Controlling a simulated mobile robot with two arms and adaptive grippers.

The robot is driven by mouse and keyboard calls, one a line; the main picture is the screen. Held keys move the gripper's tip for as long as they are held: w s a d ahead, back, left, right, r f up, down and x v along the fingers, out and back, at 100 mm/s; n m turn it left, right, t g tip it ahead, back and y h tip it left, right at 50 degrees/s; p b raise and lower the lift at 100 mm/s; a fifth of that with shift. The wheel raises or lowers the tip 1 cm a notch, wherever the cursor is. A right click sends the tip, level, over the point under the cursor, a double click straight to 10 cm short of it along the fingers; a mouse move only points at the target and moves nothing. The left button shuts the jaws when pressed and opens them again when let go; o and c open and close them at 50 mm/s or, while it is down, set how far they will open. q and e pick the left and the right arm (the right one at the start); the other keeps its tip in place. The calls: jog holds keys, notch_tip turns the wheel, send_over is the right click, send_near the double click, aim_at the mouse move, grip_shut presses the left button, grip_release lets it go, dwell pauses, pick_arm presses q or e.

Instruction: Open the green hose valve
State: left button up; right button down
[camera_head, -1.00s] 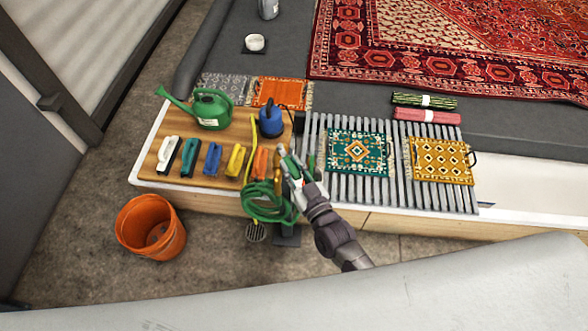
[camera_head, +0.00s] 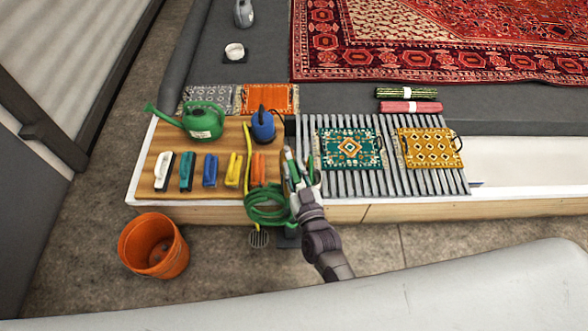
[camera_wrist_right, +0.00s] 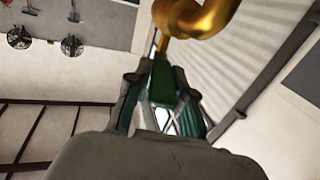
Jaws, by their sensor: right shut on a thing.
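The green valve handle (camera_wrist_right: 160,82) shows in the right wrist view, between my fingers and just below a brass-coloured curved pipe (camera_wrist_right: 195,18). My right gripper (camera_wrist_right: 162,108) is shut on this green handle. In the head view my right gripper (camera_head: 300,172) is at the front edge of the bench, above the coiled green hose (camera_head: 264,212). There the gripper covers most of the valve, so I cannot tell how far the handle is turned. My left gripper is not in view.
Several coloured brushes stand on the wooden board (camera_head: 206,150) at left, with a green watering can (camera_head: 202,120) and a blue container (camera_head: 263,126). Small rugs lie on the slatted rack (camera_head: 391,180) at right. An orange bucket (camera_head: 153,246) stands on the floor.

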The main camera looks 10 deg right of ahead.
jog(key=c, duration=1)
grip_release()
jog(key=shift+w, duration=0.1)
jog(key=s+d, duration=0.1)
jog(key=s, duration=1.1)
jog(key=shift+d, duration=0.4)
jog(key=s+d+f+n+g, duration=0.1)
jog(key=s+f+g, duration=0.35)
jog(key=f, duration=0.75)
jog(key=s+d+f+n+g, duration=0.15)
jog(key=s+f+g, duration=0.3)
jog(key=f, duration=0.75)
jog(key=s+d+f+g+h, duration=0.1)
jog(key=s+d+f+g, duration=0.1)
jog(key=s+d+f, duration=0.2)
jog(key=s+d+f+m+g, duration=0.1)
jog(key=s+d+f+g, duration=0.2)
jog(key=s+f, duration=0.3)
jog(key=s+d+f+g+h, duration=0.1)
jog(key=s+d+f, duration=0.4)
jog(key=s, duration=0.7)
jog(key=shift+d+f+m+g+h, duration=0.2)
jog(key=shift+m+g+h, duration=0.15)
jog(key=shift+g, duration=0.55)
